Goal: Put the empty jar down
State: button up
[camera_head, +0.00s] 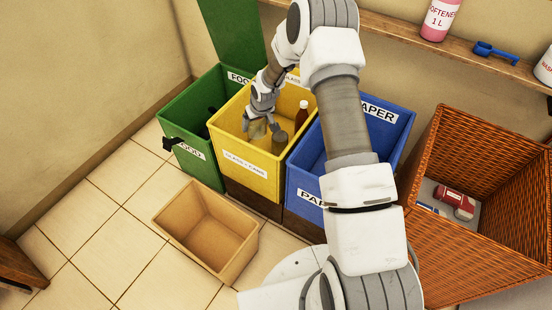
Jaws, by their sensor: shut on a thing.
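My gripper (262,116) reaches down into the yellow bin (243,158) and is shut on the jar (257,129). The jar looks like small, yellowish see-through glass, partly hidden by the fingers. It is inside the bin's walls, below the rim. I cannot tell whether it touches the bin floor.
A brown bottle (302,113) and a dark olive item (279,143) stand in the yellow bin, close right of the jar. A green bin (187,155) is left, a blue bin (310,186) right. An empty tan box (205,235) lies in front. A wicker basket (470,245) stands far right.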

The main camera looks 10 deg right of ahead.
jog(key=shift+n+y, duration=0.3)
jog(key=shift+n, duration=0.5)
jog(key=s+d+b+x, duration=0.1)
jog(key=x, duration=0.7)
jog(key=s+d+f+b+x, duration=0.1)
jog(key=b+x, duration=0.1)
jog(key=x, duration=0.6)
jog(key=s+b+x, duration=0.1)
jog(key=x, duration=0.7)
jog(key=shift+d+f, duration=0.4)
jog(key=shift+f+b, duration=1)
jog(key=shift+f, duration=0.95)
jog(key=shift+f, duration=0.2)
jog(key=o, duration=1.3)
jog(key=shift+c, duration=0.2)
